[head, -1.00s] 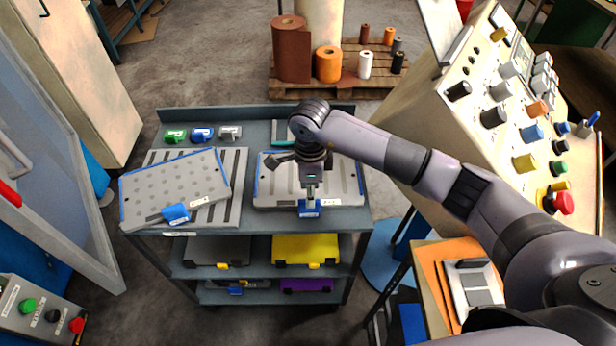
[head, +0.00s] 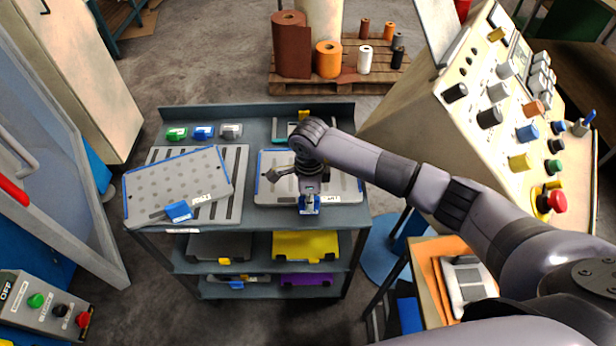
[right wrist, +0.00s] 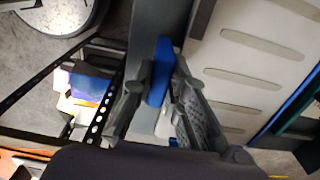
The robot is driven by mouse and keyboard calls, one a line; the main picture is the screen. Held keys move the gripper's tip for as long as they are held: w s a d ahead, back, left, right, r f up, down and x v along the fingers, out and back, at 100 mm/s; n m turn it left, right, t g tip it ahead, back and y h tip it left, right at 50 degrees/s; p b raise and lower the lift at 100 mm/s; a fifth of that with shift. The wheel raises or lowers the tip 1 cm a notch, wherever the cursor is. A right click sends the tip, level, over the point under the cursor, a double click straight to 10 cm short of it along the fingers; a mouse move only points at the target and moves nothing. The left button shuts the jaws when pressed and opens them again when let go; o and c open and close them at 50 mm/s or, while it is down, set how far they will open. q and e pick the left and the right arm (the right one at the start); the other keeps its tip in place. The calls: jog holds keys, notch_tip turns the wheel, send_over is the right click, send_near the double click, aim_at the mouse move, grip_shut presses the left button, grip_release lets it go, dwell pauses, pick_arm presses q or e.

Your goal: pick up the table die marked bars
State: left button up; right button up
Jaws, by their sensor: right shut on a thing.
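A light grey die plate with long bar-shaped marks (head: 348,180) and a blue edge lies on the right half of the cart's top. It also shows in the right wrist view (right wrist: 235,55). A blue handle (right wrist: 160,72) stands at its front edge. My right gripper (head: 309,203) is shut on this blue handle, with a finger on each side of it. The gripper and wrist hide part of the plate. A second die plate with round dots (head: 175,185) lies at the left, tilted across a slotted plate (head: 236,190). My left gripper is not in view.
Lower shelves hold a yellow die (head: 305,244) and a purple one (head: 306,279). A control console (head: 480,110) rises at the right.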

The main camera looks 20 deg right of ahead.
grip_shut()
dwell(0.4)
jog(key=shift+w+r, duration=0.1)
jog(key=shift+w, duration=0.05)
jog(key=shift+r, duration=0.1)
